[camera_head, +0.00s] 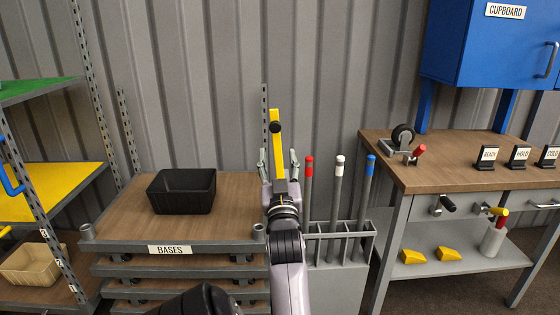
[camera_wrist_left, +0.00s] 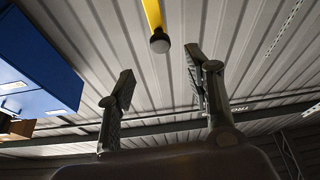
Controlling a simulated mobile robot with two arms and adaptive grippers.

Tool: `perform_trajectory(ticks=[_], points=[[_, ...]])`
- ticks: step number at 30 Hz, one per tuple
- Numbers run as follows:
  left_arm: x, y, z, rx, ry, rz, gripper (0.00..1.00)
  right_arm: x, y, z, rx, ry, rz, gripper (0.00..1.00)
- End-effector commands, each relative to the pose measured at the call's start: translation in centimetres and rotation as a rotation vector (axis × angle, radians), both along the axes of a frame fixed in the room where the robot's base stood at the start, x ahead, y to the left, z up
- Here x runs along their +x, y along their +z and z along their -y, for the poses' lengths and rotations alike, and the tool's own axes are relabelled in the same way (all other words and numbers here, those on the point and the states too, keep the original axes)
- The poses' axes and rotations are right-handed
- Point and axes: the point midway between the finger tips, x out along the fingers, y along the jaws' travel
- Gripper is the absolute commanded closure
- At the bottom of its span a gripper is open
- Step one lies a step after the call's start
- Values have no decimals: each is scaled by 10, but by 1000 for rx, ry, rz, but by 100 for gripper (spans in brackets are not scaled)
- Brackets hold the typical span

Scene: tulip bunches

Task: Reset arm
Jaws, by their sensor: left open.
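My left arm reaches up through the middle of the head view. Its left gripper (camera_head: 278,160) is open and points up, with its two fingers spread apart. In the left wrist view the fingers of the left gripper (camera_wrist_left: 160,65) stand wide with nothing between them. A yellow bar (camera_head: 277,150) with a dark round knob shows upright behind the gripper in the head view. In the wrist view the yellow bar (camera_wrist_left: 152,14) ends above and beyond the fingertips, apart from them. My right gripper is not in view.
A black bin (camera_head: 183,191) stands on the BASES cart (camera_head: 122,222). Red, white and blue-topped rods stand in a grey rack (camera_head: 362,232) right of my arm. A workbench (camera_head: 440,172) and blue cupboard (camera_head: 480,45) are at right. A shelf with a yellow deck (camera_head: 50,190) is at left.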

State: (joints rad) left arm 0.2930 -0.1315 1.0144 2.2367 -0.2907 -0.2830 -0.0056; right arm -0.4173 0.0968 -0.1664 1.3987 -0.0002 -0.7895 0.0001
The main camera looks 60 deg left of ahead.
Motion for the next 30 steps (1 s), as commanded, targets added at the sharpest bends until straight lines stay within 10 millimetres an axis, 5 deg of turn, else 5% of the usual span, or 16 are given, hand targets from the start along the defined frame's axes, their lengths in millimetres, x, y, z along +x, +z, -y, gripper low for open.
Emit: perform_trajectory(ticks=[11,16,20,24,30], points=[[3,-2,0,-3,-7,-4,52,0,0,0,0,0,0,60],[51,-35,10,-53,-119,-87,52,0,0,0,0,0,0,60],[115,-95,38,-134,-283,-224,52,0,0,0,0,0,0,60],[168,-179,84,-234,-451,-402,52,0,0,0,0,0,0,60],[196,-308,164,-375,-647,-670,52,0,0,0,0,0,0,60]])
